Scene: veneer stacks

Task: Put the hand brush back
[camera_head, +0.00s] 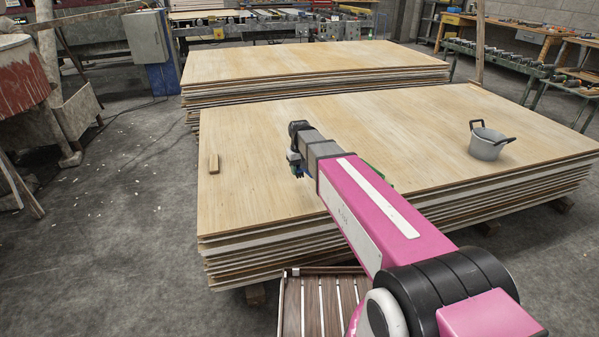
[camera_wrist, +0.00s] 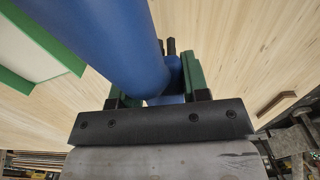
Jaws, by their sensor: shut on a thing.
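My gripper (camera_head: 299,167) is over the left part of the near veneer stack (camera_head: 260,120), its jaws mostly turned away in the head view. In the wrist view its green fingers (camera_wrist: 165,76) are shut on a smooth blue thing (camera_wrist: 100,35), which runs large from the upper left down to the fingers. I see no bristles on it, and its far end is out of the picture, so I cannot confirm that it is the hand brush. A pale thing with green edges (camera_wrist: 30,50) lies on the veneer at the left of the wrist view. My arm mostly hides it in the head view.
A small wooden block (camera_head: 214,163) lies near the stack's left edge; it also shows in the wrist view (camera_wrist: 276,104). A grey two-handled pot (camera_head: 487,145) stands at the right of the stack. A second stack (camera_head: 310,62) is behind. The veneer between block and pot is largely clear.

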